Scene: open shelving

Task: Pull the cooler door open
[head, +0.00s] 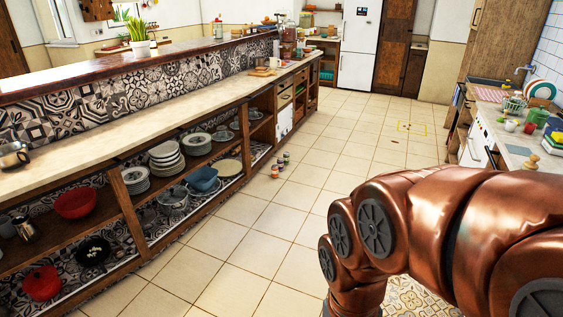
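A tall white cooler (358,48) stands against the far wall, right of the picture's middle, beside brown wooden doors. Its front looks shut, and a small dark panel shows near its top. The upper end is cut off by the picture's edge. A long stretch of tiled floor lies between my arm and the cooler. My copper-coloured arm fills the lower right and bends down out of the picture. My gripper is not in view, so its opening cannot be seen.
A long counter (128,131) with open shelves of dishes runs along the left. Several small jars (280,165) stand on the floor beside it. Another counter (508,141) with crockery stands at the right. The tiled floor (345,135) between them is mostly clear.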

